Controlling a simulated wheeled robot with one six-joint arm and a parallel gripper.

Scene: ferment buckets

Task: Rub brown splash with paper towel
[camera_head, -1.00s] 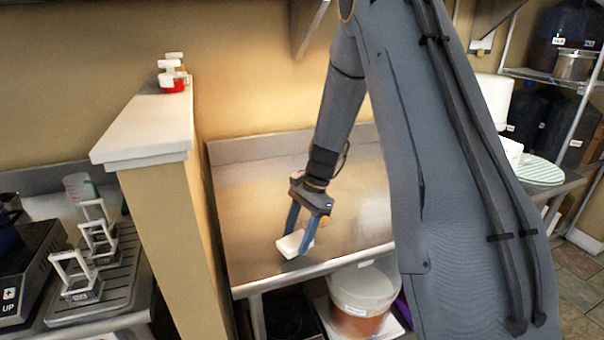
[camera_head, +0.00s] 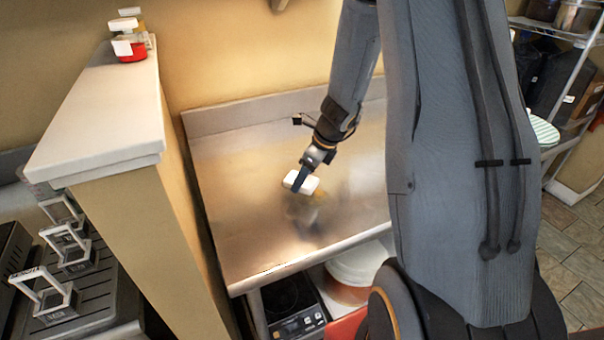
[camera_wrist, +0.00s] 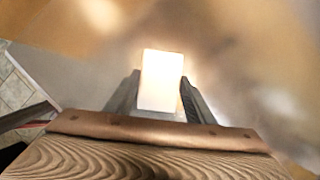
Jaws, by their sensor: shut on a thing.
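My gripper (camera_head: 298,187) is shut on a white folded paper towel (camera_head: 307,183) over the steel counter (camera_head: 235,215). In the wrist view the towel (camera_wrist: 161,78) stands out bright white between the two fingers. A faint yellow-brown patch, likely the brown splash (camera_head: 324,196), shows on the counter just right of the towel. Its full outline is unclear against the reflections, and the gripper may hide part of it. I cannot tell whether the towel touches the counter.
A beige half wall with a white top (camera_head: 100,120) borders the counter on the left, with small red-based jars (camera_head: 129,45) on it. A bucket (camera_head: 357,266) and a black scale-like device (camera_head: 293,312) sit below the counter. The counter's left part is clear.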

